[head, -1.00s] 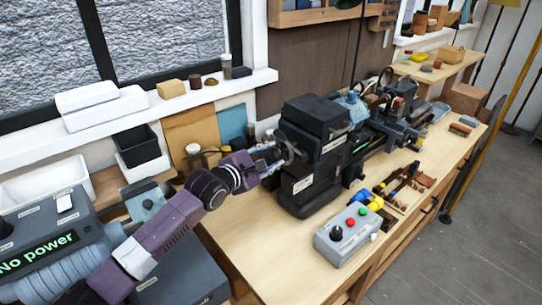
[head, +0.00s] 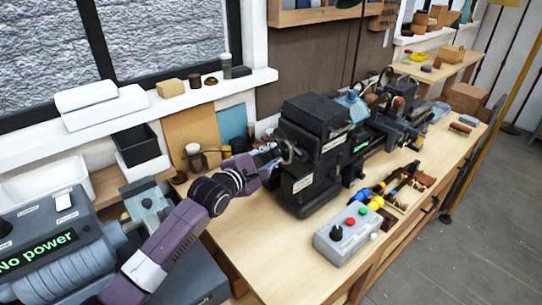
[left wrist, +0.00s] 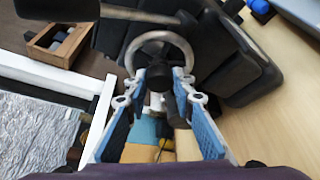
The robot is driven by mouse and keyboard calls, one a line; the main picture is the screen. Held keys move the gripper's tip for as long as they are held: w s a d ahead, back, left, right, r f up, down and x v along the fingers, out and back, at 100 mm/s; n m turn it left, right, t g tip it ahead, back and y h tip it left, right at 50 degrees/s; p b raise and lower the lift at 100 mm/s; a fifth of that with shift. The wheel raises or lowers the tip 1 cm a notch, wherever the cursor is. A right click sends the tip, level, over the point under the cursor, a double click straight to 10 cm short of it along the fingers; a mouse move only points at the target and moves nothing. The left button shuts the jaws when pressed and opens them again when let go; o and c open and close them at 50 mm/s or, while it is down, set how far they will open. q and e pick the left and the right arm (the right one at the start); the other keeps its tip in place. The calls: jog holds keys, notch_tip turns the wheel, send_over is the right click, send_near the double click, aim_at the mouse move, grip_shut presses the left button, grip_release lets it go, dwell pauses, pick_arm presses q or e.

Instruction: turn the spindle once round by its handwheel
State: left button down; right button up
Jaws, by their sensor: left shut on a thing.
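The lathe (head: 315,125) is a dark machine on the wooden bench. Its handwheel (head: 288,149), a grey metal ring, is at the left end of the headstock. In the left wrist view the handwheel (left wrist: 163,35) shows as a ring around a dark hub. My left gripper (head: 277,154) is at the handwheel and shut on it. In the left wrist view its blue-padded fingers (left wrist: 160,76) lie either side of the dark hub, against the ring's near side. The exact contact is partly hidden. My right gripper is not in view.
A grey control box (head: 347,234) with coloured buttons stands on the bench in front of the lathe. A tool tray (head: 396,205) lies beyond it. At left a grey unit (head: 45,235) displays "No power". Jars (head: 193,155) stand behind my left arm.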

pick_arm(q)
jog(key=shift+f+m+t+b, duration=0.15)
jog(key=shift+m+t+b, duration=0.45)
jog(key=shift+m, duration=0.3)
jog(key=shift+m+t+b, duration=0.4)
jog(key=shift+m+b, duration=0.25)
jog(key=shift+m, duration=0.55)
jog(key=c, duration=1.6)
grip_release()
jog(key=shift+s, duration=0.1)
jog(key=v, duration=1.2)
